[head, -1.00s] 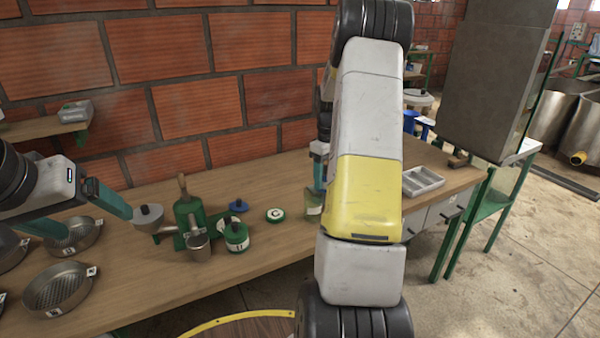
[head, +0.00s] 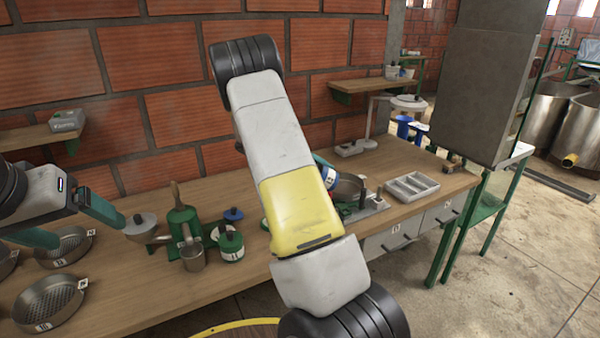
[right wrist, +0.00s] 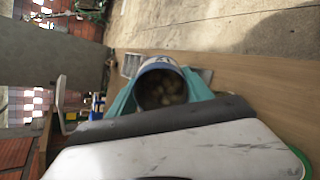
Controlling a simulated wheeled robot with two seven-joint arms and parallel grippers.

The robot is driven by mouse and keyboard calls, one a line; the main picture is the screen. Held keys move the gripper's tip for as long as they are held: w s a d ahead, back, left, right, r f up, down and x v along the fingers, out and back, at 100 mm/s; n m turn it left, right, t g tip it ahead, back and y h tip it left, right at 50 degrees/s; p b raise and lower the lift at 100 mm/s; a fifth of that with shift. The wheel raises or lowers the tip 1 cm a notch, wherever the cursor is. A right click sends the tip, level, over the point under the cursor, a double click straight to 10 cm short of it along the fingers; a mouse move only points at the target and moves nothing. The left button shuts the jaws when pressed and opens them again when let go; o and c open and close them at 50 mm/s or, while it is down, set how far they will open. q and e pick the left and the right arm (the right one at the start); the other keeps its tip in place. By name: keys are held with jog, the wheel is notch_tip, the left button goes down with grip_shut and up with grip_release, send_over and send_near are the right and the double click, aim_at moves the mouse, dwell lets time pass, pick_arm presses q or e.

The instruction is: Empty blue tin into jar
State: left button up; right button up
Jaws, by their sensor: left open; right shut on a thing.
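I cannot make out the jar in either view; my right arm covers part of the table. My left gripper (head: 85,230) is open, its fingers apart, with one fingertip near a grey cone-shaped piece (head: 140,227) by the green grinder (head: 181,222).
A green tin (head: 231,246), a blue lid (head: 233,215) and a metal cup (head: 193,257) stand near the grinder. Sieve pans (head: 48,302) lie at left. The table front is mostly clear.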

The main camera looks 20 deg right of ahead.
jog(key=h, duration=0.2)
jog(key=g+h, duration=0.1)
jog(key=h, duration=0.1)
jog(key=shift+w+a+f, duration=0.1)
jog(key=shift+a+f, duration=0.25)
jog(key=shift+a, duration=0.05)
jog(key=h, duration=0.1)
jog(key=g+h, duration=0.1)
jog(key=h, duration=0.1)
jog(key=shift+w+a+f, duration=0.1)
jog(key=shift+a+f, duration=0.05)
jog(key=shift+a, duration=0.25)
jog(key=h, duration=0.1)
jog(key=a+g+h, duration=0.1)
jog(key=h, duration=0.1)
jog(key=g+h, duration=0.1)
jog(key=shift+w+a+r+h, duration=0.25)
jog(key=shift+a+h, duration=0.05)
jog(key=shift+h, duration=0.1)
jog(key=shift+r, duration=0.15)
dwell(0.4)
